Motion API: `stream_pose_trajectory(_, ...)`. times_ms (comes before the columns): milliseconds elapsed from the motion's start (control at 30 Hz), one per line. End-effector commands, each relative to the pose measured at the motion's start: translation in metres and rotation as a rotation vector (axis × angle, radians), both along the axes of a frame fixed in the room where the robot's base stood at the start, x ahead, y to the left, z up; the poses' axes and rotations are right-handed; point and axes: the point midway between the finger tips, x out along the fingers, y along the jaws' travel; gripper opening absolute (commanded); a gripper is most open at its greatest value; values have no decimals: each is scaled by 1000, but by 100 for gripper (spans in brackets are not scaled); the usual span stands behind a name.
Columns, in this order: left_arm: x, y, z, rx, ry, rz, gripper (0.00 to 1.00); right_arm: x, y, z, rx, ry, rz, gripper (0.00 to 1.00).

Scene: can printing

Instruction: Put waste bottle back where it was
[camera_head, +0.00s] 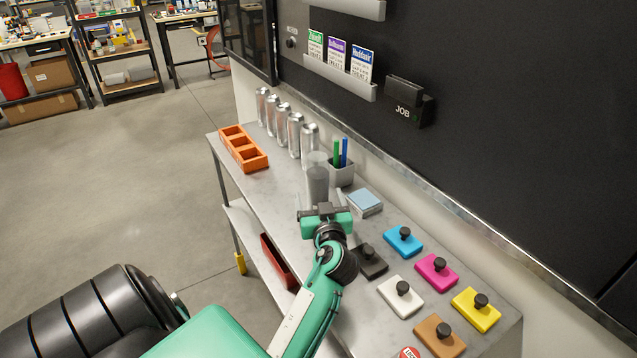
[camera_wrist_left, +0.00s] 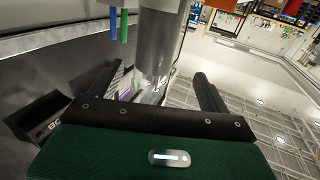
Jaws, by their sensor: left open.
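The waste bottle (camera_head: 317,182) is a translucent grey cylinder, upright at the worktop, beside the pen cup. The green left gripper (camera_head: 320,201) is just in front of the bottle and hides its foot. In the left wrist view, which is upside down, the bottle (camera_wrist_left: 158,45) shows between the two dark, spread fingers of the left gripper (camera_wrist_left: 154,78). The jaws are open, and I cannot tell whether either finger touches the bottle. My right gripper is not in view.
The grey worktop (camera_head: 285,184) holds an orange tray (camera_head: 243,148), a row of silver cans (camera_head: 282,121), a pen cup (camera_head: 342,173) with a green and a blue pen, and a light-blue pad (camera_head: 364,201). Several coloured knobbed blocks, including a cyan one (camera_head: 403,240), lie near the right end.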

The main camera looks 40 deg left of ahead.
Motion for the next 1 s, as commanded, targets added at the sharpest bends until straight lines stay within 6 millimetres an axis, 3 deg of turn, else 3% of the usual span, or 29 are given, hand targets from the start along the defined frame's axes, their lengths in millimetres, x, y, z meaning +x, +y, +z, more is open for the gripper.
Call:
stream_pose_trajectory(167, 15, 18, 1, 0, 0, 0, 80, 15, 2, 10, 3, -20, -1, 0)
stream_pose_trajectory(700, 53, 55, -3, 1, 1, -1, 80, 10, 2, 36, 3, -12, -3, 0)
stream_pose_trajectory(1000, 55, 58, -5, -1, 0, -1, 80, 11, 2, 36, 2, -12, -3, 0)
